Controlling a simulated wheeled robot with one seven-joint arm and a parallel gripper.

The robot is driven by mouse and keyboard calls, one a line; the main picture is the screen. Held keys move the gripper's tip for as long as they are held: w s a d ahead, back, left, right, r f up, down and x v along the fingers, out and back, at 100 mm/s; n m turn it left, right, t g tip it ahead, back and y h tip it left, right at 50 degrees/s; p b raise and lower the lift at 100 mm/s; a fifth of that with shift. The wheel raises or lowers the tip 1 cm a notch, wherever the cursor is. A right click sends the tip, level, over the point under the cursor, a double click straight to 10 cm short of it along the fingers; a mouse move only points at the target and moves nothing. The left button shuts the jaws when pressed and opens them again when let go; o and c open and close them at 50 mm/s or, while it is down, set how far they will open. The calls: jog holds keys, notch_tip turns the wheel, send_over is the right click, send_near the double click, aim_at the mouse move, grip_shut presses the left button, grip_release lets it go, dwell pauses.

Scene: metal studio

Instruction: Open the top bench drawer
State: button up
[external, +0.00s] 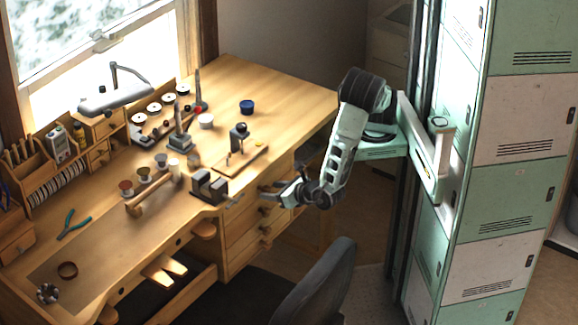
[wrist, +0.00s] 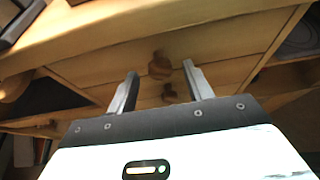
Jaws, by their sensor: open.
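The wooden workbench (external: 290,90) has a stack of drawers (external: 240,241) under its right part. In the wrist view the top drawer front (wrist: 215,62) is closed, with a round wooden knob (wrist: 160,65) at its middle. A lower knob (wrist: 169,92) shows below it. My gripper (external: 268,190) is at the bench's front edge, close to the top of the drawer stack. In the wrist view my gripper (wrist: 162,75) is open, its two fingers apart and pointing toward the drawers. The top knob appears between and just beyond the fingertips. I cannot tell any contact.
A dark metal block (external: 209,187) sits on the bench near its front edge, beside my gripper. A dark chair (external: 318,285) stands in front of the bench. Green and white lockers (external: 515,190) stand at the right. Floor shows between chair and lockers.

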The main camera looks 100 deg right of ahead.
jog(key=shift+b+x, duration=0.3)
jog(key=shift+x, duration=0.7)
jog(key=shift+r, duration=0.1)
grip_shut()
jog(key=s+a+p, duration=0.4)
jog(key=s+a, duration=0.9)
grip_release()
